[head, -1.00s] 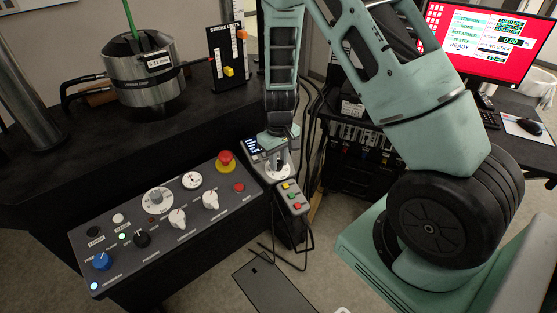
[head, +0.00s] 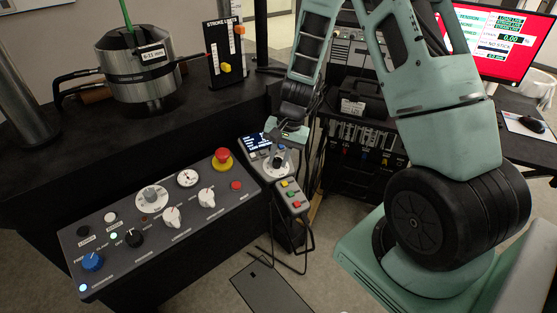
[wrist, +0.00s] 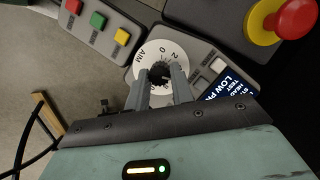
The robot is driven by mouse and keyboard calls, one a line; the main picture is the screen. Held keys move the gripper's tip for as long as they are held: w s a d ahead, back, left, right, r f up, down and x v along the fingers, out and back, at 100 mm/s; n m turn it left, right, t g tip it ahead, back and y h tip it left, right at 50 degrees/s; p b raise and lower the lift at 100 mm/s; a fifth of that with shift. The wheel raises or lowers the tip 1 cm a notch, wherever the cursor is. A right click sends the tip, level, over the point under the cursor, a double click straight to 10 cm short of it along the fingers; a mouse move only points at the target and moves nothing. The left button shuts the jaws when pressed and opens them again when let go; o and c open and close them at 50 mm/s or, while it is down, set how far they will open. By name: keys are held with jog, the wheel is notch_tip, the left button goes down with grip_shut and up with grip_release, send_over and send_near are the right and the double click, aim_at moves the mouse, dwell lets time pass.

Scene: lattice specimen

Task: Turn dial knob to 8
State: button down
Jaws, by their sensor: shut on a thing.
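The dial knob (wrist: 157,71) is small and black. It sits in the centre of a white round dial plate (wrist: 150,52) on a grey handset. The plate shows AIM, 0 and 2 in the wrist view; its lower part is hidden by my fingers, and I cannot see an 8. My gripper (wrist: 158,78) has its two grey fingers on either side of the knob, shut on it. In the head view my gripper (head: 279,152) comes down onto the white dial (head: 272,168) from above. I cannot read the knob's pointer.
A larger console (head: 150,240) with several knobs and a red emergency stop (head: 222,157) stands to the left. A black cable (wrist: 22,140) hangs beside the handset.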

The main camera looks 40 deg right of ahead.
jog(key=m+b, duration=0.1)
jog(key=m, duration=0.1)
jog(key=m+t+b, duration=0.1)
jog(key=m, duration=0.1)
jog(key=m+b, duration=0.2)
jog(key=shift+s+d+f+t+y, duration=0.15)
jog(key=shift+f+t+y, duration=0.1)
jog(key=shift+t+y, duration=0.05)
jog(key=m+t+b, duration=0.1)
jog(key=m+b, duration=0.2)
jog(key=m, duration=0.2)
jog(key=shift+s+r+m+b, duration=0.1)
jog(key=shift+s+m+b, duration=0.05)
jog(key=shift+m+b, duration=0.2)
jog(key=shift+r, duration=0.1)
jog(key=c, duration=1.2)
grip_release()
jog(key=p+v, duration=0.5)
jog(key=v, duration=1.2)
jog(key=shift+s+a+p, duration=0.25)
jog(key=shift+p, duration=0.05)
jog(key=shift+r, duration=0.15)
